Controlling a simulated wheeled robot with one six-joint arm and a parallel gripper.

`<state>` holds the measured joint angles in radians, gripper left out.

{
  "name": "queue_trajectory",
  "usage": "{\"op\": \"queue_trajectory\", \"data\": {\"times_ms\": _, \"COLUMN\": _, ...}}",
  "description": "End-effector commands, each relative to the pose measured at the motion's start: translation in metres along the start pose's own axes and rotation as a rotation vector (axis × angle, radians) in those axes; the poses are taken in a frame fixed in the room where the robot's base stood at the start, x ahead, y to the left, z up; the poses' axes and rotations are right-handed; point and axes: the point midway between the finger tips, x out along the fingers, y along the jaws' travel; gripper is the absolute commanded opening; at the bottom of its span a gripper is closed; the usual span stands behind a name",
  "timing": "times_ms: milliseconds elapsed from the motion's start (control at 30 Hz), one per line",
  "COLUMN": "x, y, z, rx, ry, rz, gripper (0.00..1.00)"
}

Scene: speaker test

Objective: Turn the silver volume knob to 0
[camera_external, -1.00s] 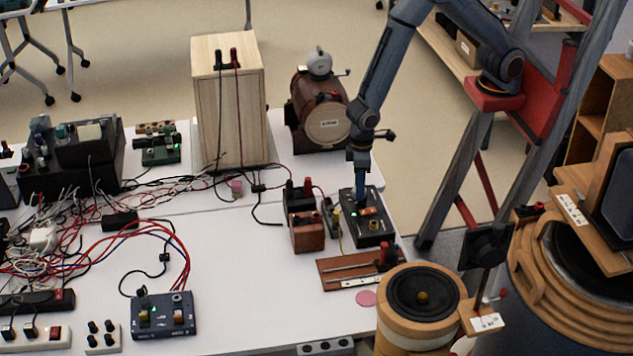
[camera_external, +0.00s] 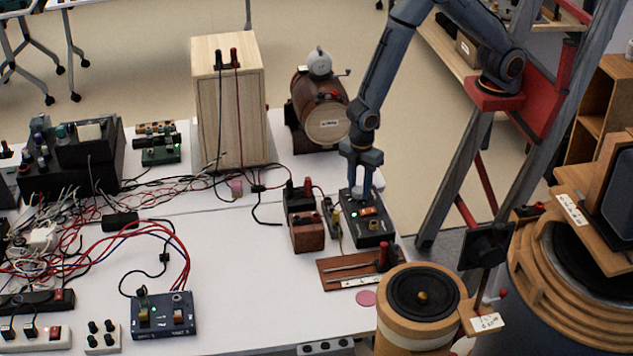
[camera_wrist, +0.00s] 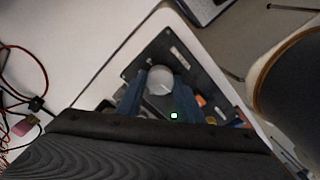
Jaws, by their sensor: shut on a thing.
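The silver volume knob (camera_wrist: 160,80) is a round, pale metal knob on a dark control box (camera_external: 371,230). The box stands near the right edge of the white table, and a green light and an orange switch (camera_external: 368,211) show on it. My gripper (camera_external: 361,190) points down over the far part of the box. In the wrist view my two blue fingers (camera_wrist: 160,92) stand on either side of the knob and are shut on it. The knob's pointer and the scale figures are too small to read.
A round wooden speaker (camera_external: 422,292) is at the front right. The table's middle is mostly clear.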

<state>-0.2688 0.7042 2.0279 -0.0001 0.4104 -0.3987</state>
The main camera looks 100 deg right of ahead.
Motion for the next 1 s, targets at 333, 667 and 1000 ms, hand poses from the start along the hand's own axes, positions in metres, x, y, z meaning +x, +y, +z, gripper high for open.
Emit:
{"op": "queue_trajectory", "data": {"times_ms": 333, "x": -0.0016, "y": 0.0006, "z": -0.0017, "rx": -0.118, "ry": 0.004, "rz": 0.002, "gripper": 0.11}}
{"op": "queue_trajectory", "data": {"times_ms": 667, "x": -0.0017, "y": 0.0006, "z": -0.0019, "rx": -0.133, "ry": 0.005, "rz": 0.002, "gripper": 0.11}}
{"op": "queue_trajectory", "data": {"times_ms": 1000, "x": -0.0012, "y": 0.0005, "z": -0.0015, "rx": -0.132, "ry": 0.003, "rz": 0.002, "gripper": 0.52}}
